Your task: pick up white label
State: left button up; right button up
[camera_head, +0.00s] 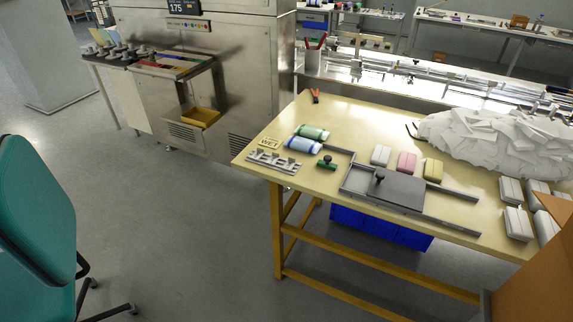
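A small white block (380,155), which looks like a bundle of white labels, lies on the yellowish worktable (350,115). It is the leftmost of a row with a pink block (406,161) and a yellow block (433,169). I cannot make out whether it is one piece or a stack. Neither of my grippers is in view.
In front of the row is a grey plate (397,190) with a black knob and rails. A green roll (313,132), a blue roll (300,143) and a grey holder (272,163) lie left. A white heap (495,140) and several pale blocks (518,222) lie right. A teal chair (35,215) stands left.

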aim_at(289, 164)
jog(key=i+j+z, duration=0.15)
jog(key=i, duration=0.25)
jog(key=i+z, duration=0.1)
jog(key=i, duration=0.3)
jog(key=i+j+z, duration=0.15)
jog(key=i, duration=0.25)
